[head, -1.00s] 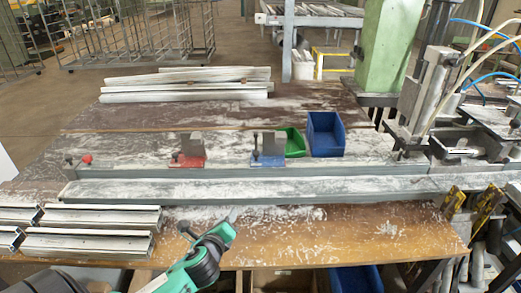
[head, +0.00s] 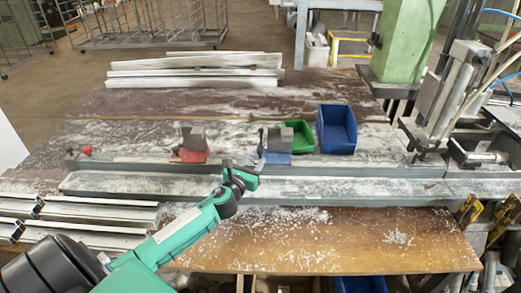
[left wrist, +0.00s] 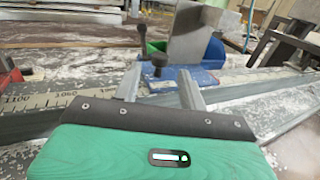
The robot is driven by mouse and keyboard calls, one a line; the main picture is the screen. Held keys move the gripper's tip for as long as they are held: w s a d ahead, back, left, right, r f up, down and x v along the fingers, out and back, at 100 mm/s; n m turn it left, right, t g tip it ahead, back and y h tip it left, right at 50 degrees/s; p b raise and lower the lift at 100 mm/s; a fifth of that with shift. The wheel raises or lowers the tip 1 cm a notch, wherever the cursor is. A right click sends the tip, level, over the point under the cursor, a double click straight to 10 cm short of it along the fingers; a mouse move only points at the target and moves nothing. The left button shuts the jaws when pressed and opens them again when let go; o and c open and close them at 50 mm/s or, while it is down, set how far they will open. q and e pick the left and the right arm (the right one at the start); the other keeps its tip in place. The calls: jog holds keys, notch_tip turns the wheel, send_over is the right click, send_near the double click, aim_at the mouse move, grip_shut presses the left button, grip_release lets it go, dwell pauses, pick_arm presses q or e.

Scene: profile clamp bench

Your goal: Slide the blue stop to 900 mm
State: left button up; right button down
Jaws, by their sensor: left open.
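The blue stop (head: 276,157), with a grey block on top, sits on the rail (head: 330,169) in the middle of the bench. In the left wrist view the blue stop (left wrist: 200,76) is just ahead, with its dark clamp knob near the fingers. My left gripper (head: 242,168) is open and empty, just left of and in front of the blue stop. In the left wrist view its two fingers (left wrist: 159,76) are spread, and contact with the stop cannot be told. A printed scale (left wrist: 55,97) runs along the rail to the left, showing 1100. My right gripper is out of view.
A red stop (head: 189,154) sits farther left on the rail. Green (head: 297,136) and blue (head: 337,130) bins stand behind the blue stop. Aluminium profiles lie at the back (head: 190,76) and front left (head: 85,228). A green machine column (head: 405,45) stands at the right.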

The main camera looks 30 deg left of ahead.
aim_at(259, 153)
pick_arm(q)
jog(key=shift+w+a+p, duration=0.2)
jog(key=shift+w+a, duration=0.05)
jog(key=shift+w, duration=1.25)
jog(key=shift+w+a+p, duration=0.2)
jog(key=shift+w, duration=1.3)
grip_shut()
